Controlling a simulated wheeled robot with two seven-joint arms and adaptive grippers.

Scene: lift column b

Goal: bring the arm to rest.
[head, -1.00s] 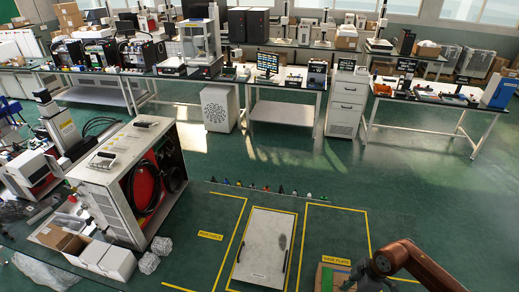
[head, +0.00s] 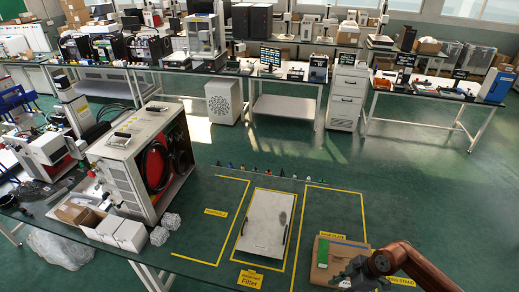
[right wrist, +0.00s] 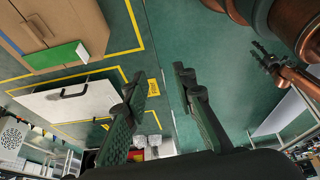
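My right gripper (head: 360,274) is low at the right in the head view, over the front of the green bench beside a cardboard piece. In the right wrist view its two dark fingers (right wrist: 160,102) stand apart with nothing between them. My left arm is out of the head view. In the right wrist view a copper-coloured arm of mine shows at the upper right with a small dark gripper (right wrist: 264,54); its opening is too small to judge.
A white panel (head: 262,222) with dark handles lies inside yellow lines on the bench. The cardboard piece (head: 323,272) with a green block (head: 343,254) lies to its right. A white cabinet (head: 128,170) with red and black inside and white boxes (head: 130,235) stand at the left.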

